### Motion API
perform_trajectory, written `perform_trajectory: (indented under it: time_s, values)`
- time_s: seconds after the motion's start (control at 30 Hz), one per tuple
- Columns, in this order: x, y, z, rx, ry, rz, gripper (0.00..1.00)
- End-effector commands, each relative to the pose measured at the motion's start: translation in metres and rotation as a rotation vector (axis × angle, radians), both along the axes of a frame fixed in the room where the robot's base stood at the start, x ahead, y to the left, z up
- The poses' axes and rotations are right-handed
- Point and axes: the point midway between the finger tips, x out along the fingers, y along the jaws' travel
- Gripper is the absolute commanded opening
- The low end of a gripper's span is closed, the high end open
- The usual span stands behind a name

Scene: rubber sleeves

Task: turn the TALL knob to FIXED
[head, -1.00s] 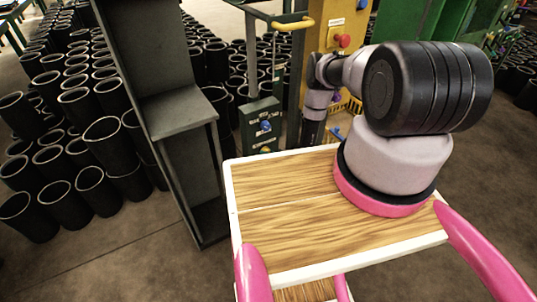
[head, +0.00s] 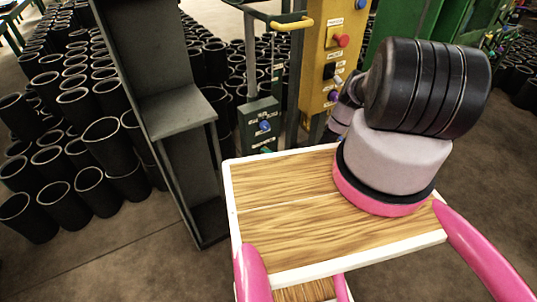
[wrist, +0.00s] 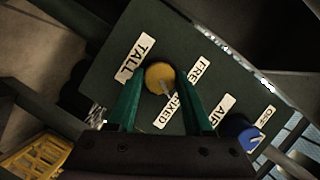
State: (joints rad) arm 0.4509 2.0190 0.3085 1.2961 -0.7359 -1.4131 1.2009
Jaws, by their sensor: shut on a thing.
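The yellow TALL knob (wrist: 158,77) sits on a dark green panel (wrist: 120,58) in the wrist view. The TALL label (wrist: 135,57) is up and left of it. The FREE label (wrist: 197,75) is on its right and the FIXED label (wrist: 166,110) below it. A pale pointer mark on the knob slants down and right, roughly toward the FIXED side; its exact setting is hard to tell. My gripper (wrist: 160,83) is shut on the knob, with one green finger on each side. In the head view my gripper is hidden.
A blue knob (wrist: 249,139) with AIR and OFF labels is on the same panel, lower right. In the head view a dark green box (head: 258,118) stands by a yellow control post (head: 333,45). A grey steel column (head: 170,110) and many black sleeves (head: 105,140) fill the left.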

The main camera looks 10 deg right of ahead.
Motion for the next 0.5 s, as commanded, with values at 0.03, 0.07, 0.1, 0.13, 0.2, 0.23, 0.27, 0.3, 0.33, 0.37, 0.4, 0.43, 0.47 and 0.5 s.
perform_trajectory:
  time_s: [0.03, 0.07, 0.1, 0.13, 0.2, 0.23, 0.27, 0.3, 0.33, 0.37, 0.4, 0.43, 0.47, 0.5]
  values:
    - [0.0005, -0.0007, -0.0001, 0.004, 0.002, -0.003, 0.00]
    - [0.0005, -0.0007, -0.0001, 0.005, 0.003, -0.003, 0.00]
    - [0.0006, -0.0006, -0.0001, 0.006, 0.003, -0.002, 0.00]
    - [0.0005, -0.0006, -0.0002, 0.007, 0.004, -0.002, 0.00]
    - [0.0005, -0.0006, -0.0002, 0.007, 0.004, -0.002, 0.00]
    - [0.0005, -0.0006, -0.0002, 0.007, 0.004, -0.002, 0.00]
    - [0.0005, -0.0005, -0.0002, 0.007, 0.004, -0.002, 0.00]
    - [0.0005, -0.0005, -0.0002, 0.007, 0.004, -0.002, 0.00]
    - [0.0004, -0.0006, -0.0002, 0.007, 0.004, -0.002, 0.00]
    - [0.0004, -0.0006, -0.0003, 0.007, 0.004, -0.002, 0.00]
    - [0.0005, -0.0007, -0.0002, 0.007, 0.004, -0.002, 0.00]
    - [0.0004, -0.0006, -0.0003, 0.007, 0.004, -0.002, 0.58]
    - [0.0004, -0.0006, -0.0003, 0.007, 0.004, -0.002, 0.70]
    - [0.0004, -0.0006, -0.0002, 0.007, 0.004, -0.002, 0.80]
